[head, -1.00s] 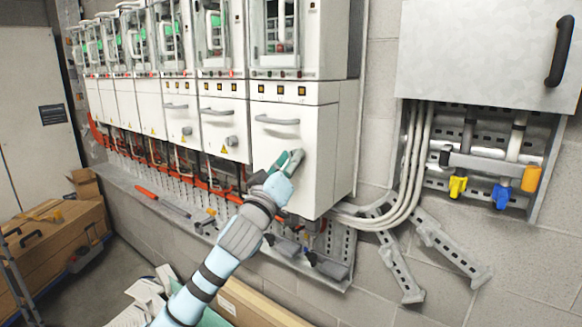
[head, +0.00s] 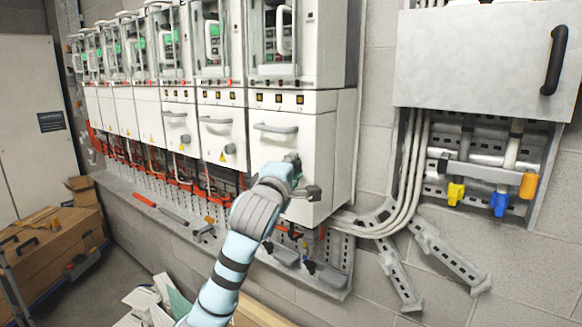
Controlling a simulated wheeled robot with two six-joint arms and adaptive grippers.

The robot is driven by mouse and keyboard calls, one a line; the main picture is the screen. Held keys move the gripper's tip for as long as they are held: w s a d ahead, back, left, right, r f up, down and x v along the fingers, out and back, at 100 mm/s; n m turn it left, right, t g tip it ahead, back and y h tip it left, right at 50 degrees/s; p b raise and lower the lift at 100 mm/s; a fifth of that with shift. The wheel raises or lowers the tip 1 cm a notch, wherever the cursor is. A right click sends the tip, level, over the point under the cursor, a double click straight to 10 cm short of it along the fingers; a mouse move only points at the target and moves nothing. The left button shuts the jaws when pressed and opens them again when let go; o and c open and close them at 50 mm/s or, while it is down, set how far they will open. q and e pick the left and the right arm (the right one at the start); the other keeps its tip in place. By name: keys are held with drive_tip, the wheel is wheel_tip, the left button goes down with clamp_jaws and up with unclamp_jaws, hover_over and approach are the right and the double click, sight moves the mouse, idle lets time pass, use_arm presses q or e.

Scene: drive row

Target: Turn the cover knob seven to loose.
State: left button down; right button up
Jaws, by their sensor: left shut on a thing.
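The nearest drive cabinet in the row has a white lower cover (head: 310,150) with a grey bar handle (head: 275,128) near its top. My left gripper (head: 302,176) is at the lower middle of this cover, its fingers against the front. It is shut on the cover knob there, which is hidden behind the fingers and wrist. The cover looks closed. Two covers further left show their own grey knobs, one on the neighbouring cover (head: 230,149) and one beyond it (head: 186,139). My right gripper is not in view.
A grey ledge (head: 170,226) with tools runs below the drives. A grey wall box (head: 480,60) with a black handle hangs at the right, above cables and yellow, blue and orange parts. Cardboard boxes (head: 50,245) stand at the lower left.

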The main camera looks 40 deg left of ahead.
use_arm(q)
drive_tip(key=shift+r+n+g, duration=0.1)
drive_tip(key=shift+n+g, duration=0.3)
drive_tip(key=shift+n, duration=0.6)
drive_tip(key=shift+h, duration=0.3)
drive_tip(key=c, duration=1.3)
unclamp_jaws()
drive_tip(key=shift+c, duration=0.2)
drive_tip(key=v, duration=1.2)
